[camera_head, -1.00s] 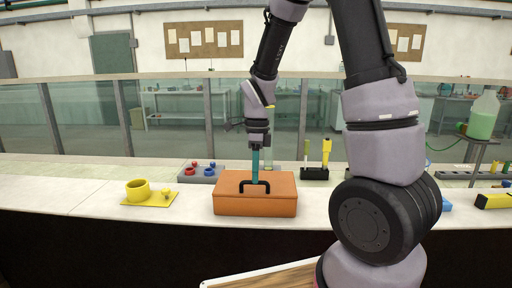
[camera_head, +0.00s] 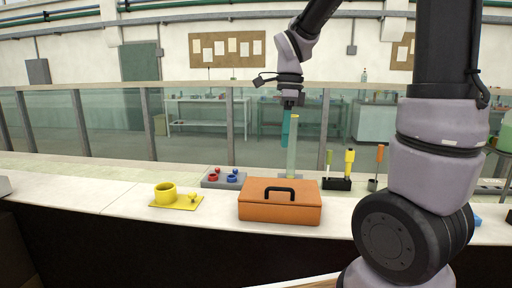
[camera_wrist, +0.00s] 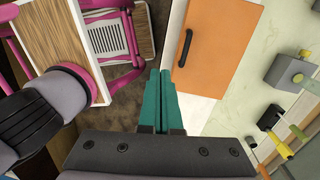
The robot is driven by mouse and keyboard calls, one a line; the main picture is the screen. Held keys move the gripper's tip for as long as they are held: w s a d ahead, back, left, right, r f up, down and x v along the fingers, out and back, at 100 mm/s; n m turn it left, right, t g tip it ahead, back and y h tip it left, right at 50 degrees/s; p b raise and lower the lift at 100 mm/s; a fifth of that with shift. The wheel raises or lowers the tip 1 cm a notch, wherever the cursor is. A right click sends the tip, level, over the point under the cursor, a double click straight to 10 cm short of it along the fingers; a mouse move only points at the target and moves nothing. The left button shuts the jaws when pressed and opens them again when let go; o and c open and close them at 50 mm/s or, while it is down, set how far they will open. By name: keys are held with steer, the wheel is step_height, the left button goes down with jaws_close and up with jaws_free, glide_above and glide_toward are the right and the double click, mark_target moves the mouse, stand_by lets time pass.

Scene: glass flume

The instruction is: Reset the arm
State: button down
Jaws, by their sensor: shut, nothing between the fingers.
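My arm comes down from the upper right in the head view. The orange box (camera_head: 262,213) with a black handle stands on the pale bench, apart from the fingers. The orange box (camera_wrist: 228,45) also shows at the top of the wrist view.
A yellow plate with a ring (camera_head: 166,194) lies left of the box. A black tool holder (camera_head: 337,183) is to the right. Glass panels line the back.

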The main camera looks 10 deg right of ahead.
steer(key=s+d+r+n+t, duration=0.2)
steer(key=s+r+n+t, duration=0.2)
steer(key=n, duration=0.4)
steer(key=s+d+r+n+t+y, duration=0.1)
steer(key=s+d+r+n+t, duration=0.2)
steer(key=n, duration=0.5)
steer(key=shift+s+r+n+t, duration=0.3)
steer(key=shift+s+r+t, duration=0.3)
steer(key=shift+s+r, duration=0.65)
steer(key=shift+s+d+f, duration=0.1)
steer(key=shift+s+f, duration=0.05)
